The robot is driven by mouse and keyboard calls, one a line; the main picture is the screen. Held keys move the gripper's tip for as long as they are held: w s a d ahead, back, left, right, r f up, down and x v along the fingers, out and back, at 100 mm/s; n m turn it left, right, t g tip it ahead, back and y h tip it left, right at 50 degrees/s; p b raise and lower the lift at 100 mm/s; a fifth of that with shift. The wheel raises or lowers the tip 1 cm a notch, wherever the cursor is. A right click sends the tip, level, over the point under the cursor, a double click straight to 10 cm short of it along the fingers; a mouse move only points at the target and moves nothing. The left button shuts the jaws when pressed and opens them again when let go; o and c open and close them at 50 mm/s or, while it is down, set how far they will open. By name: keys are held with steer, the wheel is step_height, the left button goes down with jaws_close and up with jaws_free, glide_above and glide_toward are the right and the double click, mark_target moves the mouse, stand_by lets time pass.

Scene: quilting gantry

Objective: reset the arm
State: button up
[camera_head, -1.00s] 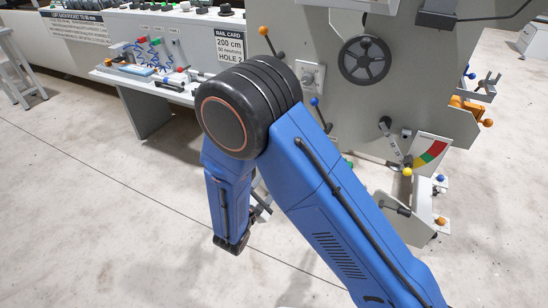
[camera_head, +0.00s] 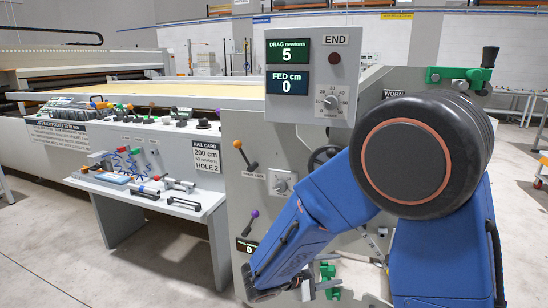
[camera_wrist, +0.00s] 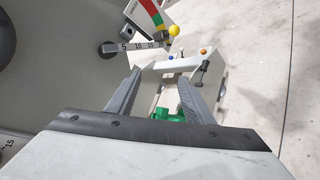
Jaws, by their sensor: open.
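My blue arm fills the right of the head view, its large black joint in front of the gantry machine (camera_head: 230,205). The forearm slopes down to the left beside the machine's grey side. My gripper's fingers cannot be made out clearly in the head view. In the wrist view my gripper (camera_wrist: 164,80) is open, with its two grey fingers apart and nothing held between them. A green part (camera_wrist: 172,115) shows beyond and between the fingers; I cannot tell its distance from them.
A grey side table (camera_head: 110,186) with small tools stands left of the machine. A display box (camera_head: 312,75) reads drag 5 and fed 0. A black-and-orange-knobbed lever (camera_head: 247,157) and a purple-knobbed lever (camera_head: 251,221) stick out near my forearm. Floor at lower left (camera_head: 60,260) is clear.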

steer(key=s+d+r+m+g+y, duration=0.3)
steer(key=s+d+m, duration=0.1)
steer(key=s+d, duration=0.3)
steer(key=s+d+r+m+g+y, duration=0.2)
steer(key=s+d+m+g, duration=0.1)
steer(key=s+d, duration=0.35)
steer(key=s+a+r+m+t+y, duration=0.1)
steer(key=s+r+m+t+y, duration=0.3)
steer(key=s, duration=0.7)
step_height(320, 180, up, 2)
steer(key=m+y, duration=0.1)
steer(key=y, duration=0.2)
steer(key=shift+a+r+m, duration=0.15)
steer(key=shift+a+m, duration=0.25)
